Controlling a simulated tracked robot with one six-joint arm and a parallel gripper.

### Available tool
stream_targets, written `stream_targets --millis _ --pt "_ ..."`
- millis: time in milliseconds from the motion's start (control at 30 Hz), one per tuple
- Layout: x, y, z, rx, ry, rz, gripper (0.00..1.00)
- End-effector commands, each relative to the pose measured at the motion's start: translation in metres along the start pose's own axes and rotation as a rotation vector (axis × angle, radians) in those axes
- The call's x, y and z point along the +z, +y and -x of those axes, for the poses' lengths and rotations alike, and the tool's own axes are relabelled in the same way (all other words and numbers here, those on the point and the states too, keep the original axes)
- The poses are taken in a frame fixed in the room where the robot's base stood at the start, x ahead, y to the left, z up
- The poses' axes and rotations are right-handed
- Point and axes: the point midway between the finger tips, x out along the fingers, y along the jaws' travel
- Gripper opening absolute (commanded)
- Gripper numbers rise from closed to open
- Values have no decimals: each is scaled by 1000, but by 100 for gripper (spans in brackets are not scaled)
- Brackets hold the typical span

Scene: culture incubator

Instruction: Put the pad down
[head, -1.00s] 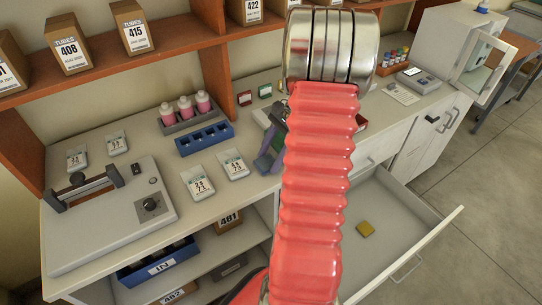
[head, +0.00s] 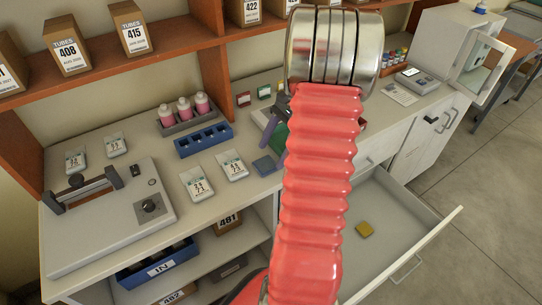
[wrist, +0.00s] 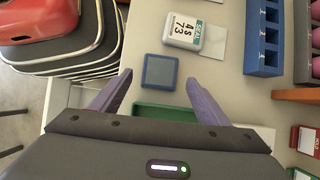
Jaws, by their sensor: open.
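A dark blue square pad (head: 264,166) lies flat on the light bench top near its front edge, right of the white labelled packets. In the wrist view the pad (wrist: 160,72) shows between and just beyond my fingertips, with a gap on each side. My gripper (wrist: 158,80) is open with nothing between its purple fingers. In the head view my gripper (head: 274,125) is partly hidden behind my red arm, slightly behind the pad. A yellow pad (head: 365,229) lies in the open drawer.
A green tray (wrist: 165,112) is on the bench beside the pad, partly hidden by my gripper. A white labelled packet (wrist: 184,31) lies close to the pad. A blue rack (head: 205,139) stands further back. The open drawer (head: 407,240) juts out at right.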

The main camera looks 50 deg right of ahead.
Motion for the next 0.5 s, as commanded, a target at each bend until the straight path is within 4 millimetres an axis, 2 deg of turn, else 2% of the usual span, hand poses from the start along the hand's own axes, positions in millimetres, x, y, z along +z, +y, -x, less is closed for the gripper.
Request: stream_targets --millis 300,500 --pt "-1 -1 58 -4 3 -1 69" --pt "0 0 82 -2 2 0 69"
